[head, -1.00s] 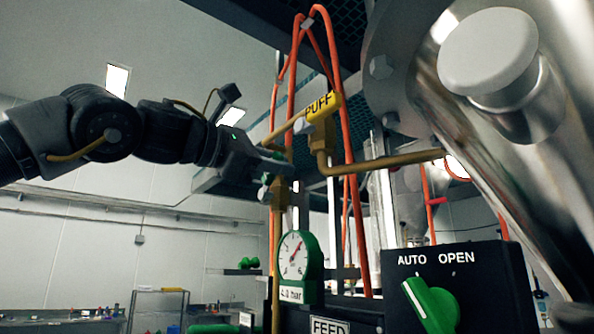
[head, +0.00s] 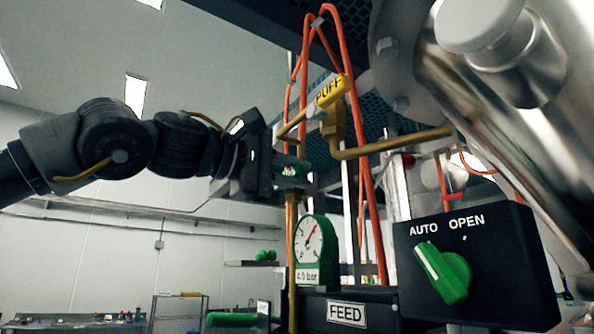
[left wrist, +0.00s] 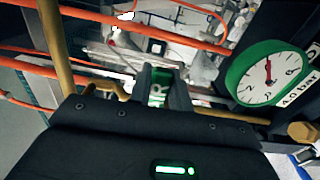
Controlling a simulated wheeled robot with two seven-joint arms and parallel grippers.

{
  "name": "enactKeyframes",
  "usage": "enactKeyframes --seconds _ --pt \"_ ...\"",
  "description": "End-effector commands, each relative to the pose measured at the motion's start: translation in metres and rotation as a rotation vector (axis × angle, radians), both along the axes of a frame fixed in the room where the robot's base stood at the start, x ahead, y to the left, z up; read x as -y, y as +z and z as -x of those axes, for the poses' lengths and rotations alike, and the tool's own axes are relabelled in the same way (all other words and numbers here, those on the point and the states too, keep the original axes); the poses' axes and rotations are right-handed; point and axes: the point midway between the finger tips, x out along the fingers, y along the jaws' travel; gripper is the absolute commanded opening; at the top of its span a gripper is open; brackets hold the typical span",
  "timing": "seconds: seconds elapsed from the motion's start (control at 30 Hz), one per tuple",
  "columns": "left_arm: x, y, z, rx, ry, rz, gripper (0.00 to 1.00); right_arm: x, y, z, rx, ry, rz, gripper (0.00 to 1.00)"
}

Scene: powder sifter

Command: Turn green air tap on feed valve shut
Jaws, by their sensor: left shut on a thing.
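The green air tap (left wrist: 160,86), with part of its white lettering showing, sits between the fingers of my left gripper in the left wrist view. My left gripper (head: 290,172) is shut on it, beside the brass pipe above the gauge in the head view. The fingers and wrist hide most of the tap, so its exact angle is hard to tell. The FEED label (head: 346,313) is on the dark box below. My right gripper is not in view.
A green-rimmed gauge (head: 315,244) stands just below my gripper. The yellow PUFF handle (head: 333,91) and orange hoses (head: 362,150) are close to its right. A control box with a green knob (head: 443,273) and a steel vessel stand at right.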

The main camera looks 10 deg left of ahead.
Motion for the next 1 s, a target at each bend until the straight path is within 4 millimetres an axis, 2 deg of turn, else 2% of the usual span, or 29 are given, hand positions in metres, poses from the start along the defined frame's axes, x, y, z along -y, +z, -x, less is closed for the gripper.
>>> enactKeyframes --seconds 0.57,0.6,0.77,1.0 --pt "0.0011 -0.0035 -0.0003 0.024 -0.002 -0.024 0.0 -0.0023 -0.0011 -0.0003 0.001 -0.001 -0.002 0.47" --pt "0.0011 -0.0036 -0.0003 0.024 -0.002 -0.024 0.21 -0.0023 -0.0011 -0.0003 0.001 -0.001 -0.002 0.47" --pt "0.0011 -0.0034 -0.0003 0.024 -0.002 -0.023 0.42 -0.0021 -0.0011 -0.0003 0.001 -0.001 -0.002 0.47" --pt "0.0008 -0.0029 -0.0002 0.024 -0.002 -0.021 0.42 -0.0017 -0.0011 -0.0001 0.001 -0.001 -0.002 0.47"
